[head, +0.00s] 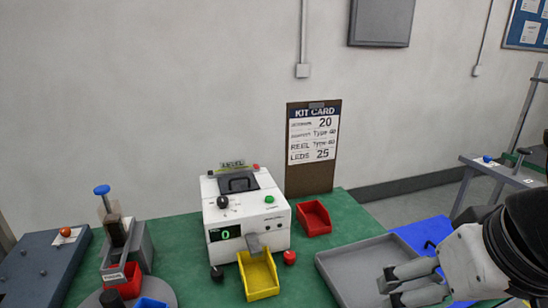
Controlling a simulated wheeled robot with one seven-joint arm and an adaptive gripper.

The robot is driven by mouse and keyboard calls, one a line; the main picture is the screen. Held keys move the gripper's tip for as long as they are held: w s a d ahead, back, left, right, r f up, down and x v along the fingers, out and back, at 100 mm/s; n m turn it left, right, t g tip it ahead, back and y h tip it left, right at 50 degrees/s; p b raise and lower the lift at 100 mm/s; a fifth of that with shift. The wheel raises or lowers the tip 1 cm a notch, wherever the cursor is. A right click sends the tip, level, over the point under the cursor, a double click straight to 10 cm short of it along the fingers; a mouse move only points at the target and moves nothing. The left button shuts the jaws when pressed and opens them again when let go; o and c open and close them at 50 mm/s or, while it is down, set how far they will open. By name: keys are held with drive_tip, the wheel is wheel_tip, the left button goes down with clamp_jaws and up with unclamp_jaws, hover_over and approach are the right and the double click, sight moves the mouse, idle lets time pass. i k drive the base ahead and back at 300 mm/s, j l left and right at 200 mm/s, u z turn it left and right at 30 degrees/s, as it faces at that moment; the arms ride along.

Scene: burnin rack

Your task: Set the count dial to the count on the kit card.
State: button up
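The kit card (314,135) is on a brown clipboard against the wall. Its top line reads 20, with a small blurred label; lower lines show type entries, "REEL" and "LEDS 25". A white counting machine (262,205) stands on the green table, its green display (225,235) reading 0. A dark round knob (222,201) sits on its sloped face above the display; I cannot read its marks. My gripper (390,292) is at the lower right over the grey tray, well away from the machine. Its two fingers are apart with nothing visible between them.
A yellow bin (259,277) sits under the machine's chute, with a red bin (314,218) to its right. The grey tray (345,265) lies right of the machine. A blue-knobbed press (116,235) stands left. Green table shows bare between the press and machine.

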sight(221, 201)
drive_tip(key=i+j+u, duration=0.1)
drive_tip(key=u, duration=0.4)
drive_tip(key=i+j+u, duration=0.2)
drive_tip(key=u, duration=0.25)
